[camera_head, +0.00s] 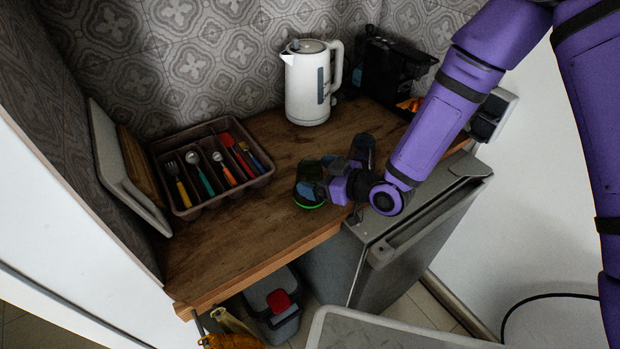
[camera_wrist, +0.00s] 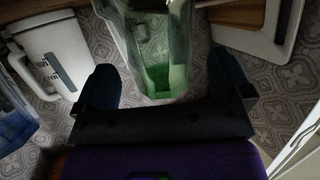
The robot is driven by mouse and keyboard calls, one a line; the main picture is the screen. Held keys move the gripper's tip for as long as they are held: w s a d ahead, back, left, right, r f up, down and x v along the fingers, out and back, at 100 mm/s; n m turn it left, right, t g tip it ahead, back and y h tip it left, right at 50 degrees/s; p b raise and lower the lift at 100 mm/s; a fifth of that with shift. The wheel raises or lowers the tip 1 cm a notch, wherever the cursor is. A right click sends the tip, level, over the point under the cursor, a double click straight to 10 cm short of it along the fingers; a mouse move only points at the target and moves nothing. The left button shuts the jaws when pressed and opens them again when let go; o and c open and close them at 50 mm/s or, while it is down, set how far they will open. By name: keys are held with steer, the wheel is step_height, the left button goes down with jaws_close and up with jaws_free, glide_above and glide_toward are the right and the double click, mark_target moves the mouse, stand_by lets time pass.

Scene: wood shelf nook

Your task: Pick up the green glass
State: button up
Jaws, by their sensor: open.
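The green glass (camera_wrist: 158,62) is clear with a green base, and it stands between the two dark fingers in the wrist view. In the head view, its green base (camera_head: 309,205) shows near the front edge of the wooden counter, and my gripper hides much of the rest. My gripper (camera_head: 336,165) is open at the glass, with one finger on each side of it. In the wrist view the gripper (camera_wrist: 165,82) shows gaps between the fingers and the glass.
A white kettle (camera_head: 308,85) stands behind the glass. A brown cutlery tray (camera_head: 185,211) is to the left, with cutting boards (camera_head: 116,165) leaning against the left wall. A dark appliance (camera_head: 385,68) is at the back right. The counter between tray and glass is clear.

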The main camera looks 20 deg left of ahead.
steer(key=shift+x, duration=1.25)
steer(key=c, duration=1.1)
steer(key=shift+r, duration=0.1)
